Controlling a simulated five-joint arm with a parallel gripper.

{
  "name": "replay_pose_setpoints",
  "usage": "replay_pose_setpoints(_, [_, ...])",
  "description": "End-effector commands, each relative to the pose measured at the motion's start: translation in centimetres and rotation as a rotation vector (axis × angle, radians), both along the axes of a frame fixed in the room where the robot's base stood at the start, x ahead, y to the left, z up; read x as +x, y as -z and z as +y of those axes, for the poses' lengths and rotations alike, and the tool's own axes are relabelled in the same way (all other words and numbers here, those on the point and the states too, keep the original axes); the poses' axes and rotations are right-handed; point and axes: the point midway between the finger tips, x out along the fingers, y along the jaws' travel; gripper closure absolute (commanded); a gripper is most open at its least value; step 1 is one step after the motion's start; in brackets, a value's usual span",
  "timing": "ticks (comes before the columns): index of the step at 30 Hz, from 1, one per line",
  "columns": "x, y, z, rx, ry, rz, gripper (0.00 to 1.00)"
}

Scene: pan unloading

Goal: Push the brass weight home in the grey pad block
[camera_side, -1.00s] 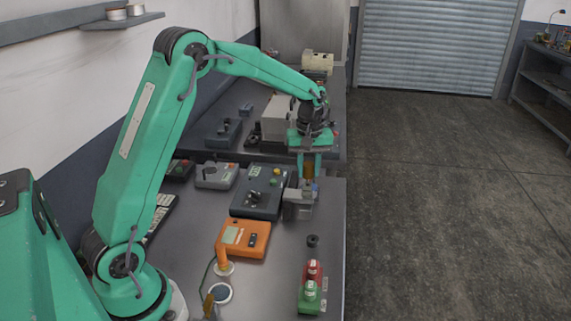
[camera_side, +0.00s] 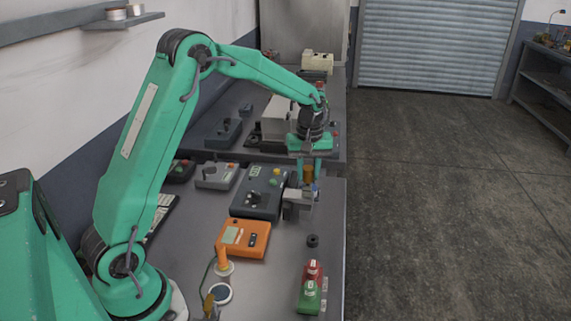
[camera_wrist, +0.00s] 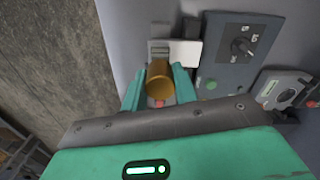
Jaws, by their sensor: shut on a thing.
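The brass weight (camera_side: 308,173) is an upright golden cylinder between the fingers of my gripper (camera_side: 309,170), which is shut on it. In the wrist view the weight (camera_wrist: 160,82) shows between the two green fingertips (camera_wrist: 158,88). The grey pad block (camera_side: 300,199) sits on the bench right below the weight. It also shows in the wrist view as a pale block (camera_wrist: 172,52) with a dark part beside it. The weight's lower end is at the block's top; I cannot tell how deep it sits.
A dark control box with a knob (camera_side: 258,192) stands just left of the block. The bench's right edge is close to the block.

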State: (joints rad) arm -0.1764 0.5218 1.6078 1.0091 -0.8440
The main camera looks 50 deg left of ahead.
Motion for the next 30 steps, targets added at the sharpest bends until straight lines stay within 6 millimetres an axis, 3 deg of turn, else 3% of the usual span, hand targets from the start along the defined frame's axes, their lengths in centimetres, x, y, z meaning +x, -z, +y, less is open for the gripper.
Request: replay_pose_setpoints(30, [0.00, 0.99, 0.00, 0.000, 0.000, 0.000, 0.95])
